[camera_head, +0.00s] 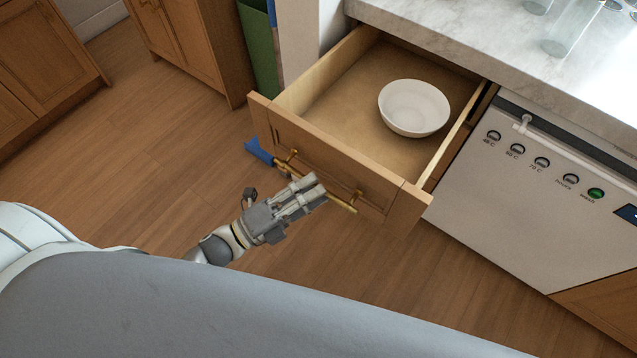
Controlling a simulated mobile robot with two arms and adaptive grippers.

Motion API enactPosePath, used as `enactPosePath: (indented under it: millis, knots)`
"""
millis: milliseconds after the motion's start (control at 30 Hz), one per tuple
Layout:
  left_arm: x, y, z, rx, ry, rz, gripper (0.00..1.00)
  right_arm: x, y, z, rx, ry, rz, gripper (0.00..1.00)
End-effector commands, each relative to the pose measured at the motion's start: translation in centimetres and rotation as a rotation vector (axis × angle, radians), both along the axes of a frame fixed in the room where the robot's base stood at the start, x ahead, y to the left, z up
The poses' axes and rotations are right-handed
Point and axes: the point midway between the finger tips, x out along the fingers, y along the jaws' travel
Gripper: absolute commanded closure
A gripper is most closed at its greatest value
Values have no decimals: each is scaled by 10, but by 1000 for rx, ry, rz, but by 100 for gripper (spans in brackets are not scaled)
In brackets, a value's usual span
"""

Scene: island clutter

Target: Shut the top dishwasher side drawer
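The wooden top drawer (330,158) next to the dishwasher is pulled far out from under the counter. A white bowl (414,107) sits inside it, toward the right. A brass bar handle (341,203) runs along the drawer's front. My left gripper (309,190) is at the front of the drawer, over the left-middle part of the handle. Its fingers look close together, but I cannot tell whether they grip the bar or only lie against it. My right gripper is not in view.
The white dishwasher (530,195) is shut, right of the drawer. Glasses (572,32) stand on the marble counter (450,30). A blue object (259,151) shows beside the drawer's left front corner. A green bin (259,48) stands behind left. Wooden floor (130,180) is clear at left.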

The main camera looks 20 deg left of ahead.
Motion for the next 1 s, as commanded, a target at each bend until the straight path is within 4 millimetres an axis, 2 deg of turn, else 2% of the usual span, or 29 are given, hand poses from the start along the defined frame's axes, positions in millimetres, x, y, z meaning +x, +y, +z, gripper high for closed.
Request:
enactPosePath:
  millis: [200,467,500,733,1000]
  knots:
    - [13,-12,3,1,1,0,67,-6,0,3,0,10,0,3]
    - [14,-13,2,0,2,1,67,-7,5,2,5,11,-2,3]
    - [14,-13,3,0,2,1,68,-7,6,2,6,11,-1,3]
    - [14,-13,3,0,2,1,98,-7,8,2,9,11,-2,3]
    - [14,-13,2,1,3,1,100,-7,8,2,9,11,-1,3]
